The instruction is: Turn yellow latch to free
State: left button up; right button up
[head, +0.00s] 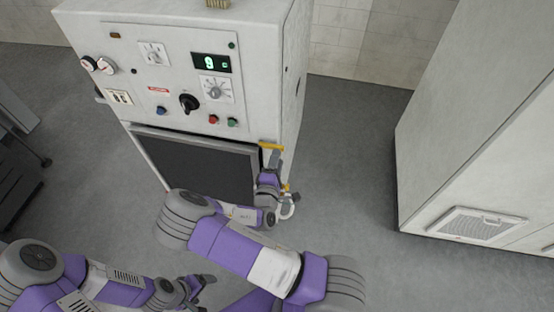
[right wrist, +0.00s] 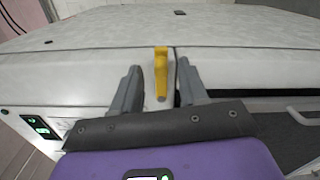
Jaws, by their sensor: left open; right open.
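The yellow latch (head: 271,146) sits at the upper right corner of the washer's dark door (head: 192,165). In the right wrist view the yellow latch (right wrist: 161,68) points toward the camera, between the two grey fingers. My right gripper (right wrist: 160,66) is open, with one finger on each side of the latch and visible gaps to both. In the head view my right gripper (head: 273,160) is just below the latch, partly hidden by its own wrist. My left gripper (head: 205,284) is open and empty, low in the picture, away from the washer.
The washer's front panel (head: 180,75) carries knobs, gauges, buttons and a green display (head: 210,62). A second yellow piece (head: 287,188) shows lower on the door's right side. A large white cabinet (head: 470,150) stands right. Grey floor (head: 345,150) is clear between them.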

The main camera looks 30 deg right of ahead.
jog(key=v, duration=0.7)
dwell(0.3)
jog(key=s+a+f+m+g+y, duration=0.2)
jog(key=s+f+m+g+y, duration=0.2)
jog(key=f, duration=0.5)
jog(key=s+a+f+m+g+y, duration=0.25)
jog(key=s+f+g+y, duration=0.2)
jog(key=f, duration=0.45)
jog(key=s+a+r+m+g+y, duration=0.1)
jog(key=s+a+m+g+y, duration=0.2)
jog(key=a, duration=0.8)
jog(key=s+m+y, duration=0.2)
jog(key=m+y, duration=0.2)
jog(key=y, duration=0.1)
jog(key=shift+g, duration=0.35)
jog(key=shift+s+r+y, duration=0.1)
jog(key=shift+s+y, duration=0.05)
jog(key=shift+y, duration=0.1)
